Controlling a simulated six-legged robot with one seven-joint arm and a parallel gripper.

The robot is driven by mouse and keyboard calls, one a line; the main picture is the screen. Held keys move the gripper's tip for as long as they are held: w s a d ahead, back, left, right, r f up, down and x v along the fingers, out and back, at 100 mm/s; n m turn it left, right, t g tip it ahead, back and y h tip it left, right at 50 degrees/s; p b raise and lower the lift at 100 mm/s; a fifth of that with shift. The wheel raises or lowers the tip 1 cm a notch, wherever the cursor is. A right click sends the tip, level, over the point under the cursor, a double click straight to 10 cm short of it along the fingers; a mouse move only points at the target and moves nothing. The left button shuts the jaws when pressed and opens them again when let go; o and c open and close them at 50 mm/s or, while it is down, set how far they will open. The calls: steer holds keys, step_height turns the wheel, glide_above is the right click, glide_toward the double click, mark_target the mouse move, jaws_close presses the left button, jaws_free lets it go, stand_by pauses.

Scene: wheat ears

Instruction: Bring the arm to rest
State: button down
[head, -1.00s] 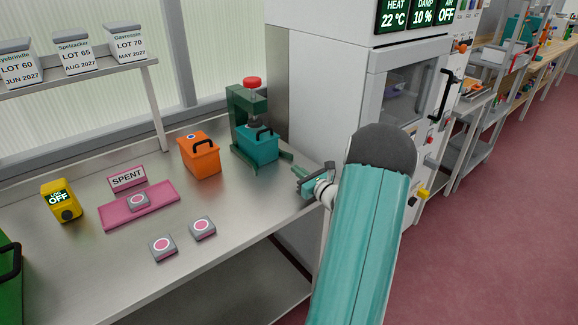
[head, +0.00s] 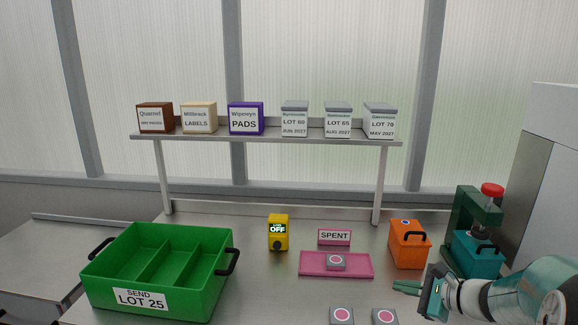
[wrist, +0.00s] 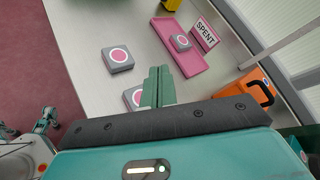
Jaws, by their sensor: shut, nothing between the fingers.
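My gripper (head: 407,288) is at the lower right of the head view, above the steel bench and in front of the orange box. Its green fingers are together with nothing between them. The wrist view shows the shut fingers (wrist: 159,88) in the middle, partly covering a grey pad with a pink disc (wrist: 130,98). My teal arm comes in from the right edge in the head view.
A pink tray (head: 310,269) with one pad lies behind the gripper. Two pads (head: 342,315) lie in front. An orange box (head: 408,252) and a teal box under a green press (head: 466,225) stand close by. A green crate (head: 215,290) is left; a shelf (head: 265,138) stands behind.

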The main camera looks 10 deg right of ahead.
steer(key=s+a+r+n+g+h, duration=0.1)
steer(key=s+a+n+g, duration=0.3)
steer(key=a, duration=0.3)
steer(key=s+a+r+n+g, duration=0.2)
steer(key=s+a+n, duration=0.35)
steer(key=a, duration=0.25)
steer(key=s+a+r+n+h, duration=0.1)
steer(key=s+n+h, duration=0.2)
steer(key=s+n, duration=0.2)
steer(key=s+a+r+n+h, duration=0.1)
steer(key=s+n+h, duration=0.2)
steer(key=s+n, duration=0.3)
steer(key=shift+s+a+r+n+t, duration=0.15)
steer(key=shift+a+r+n+t, duration=0.2)
steer(key=shift+n, duration=0.2)
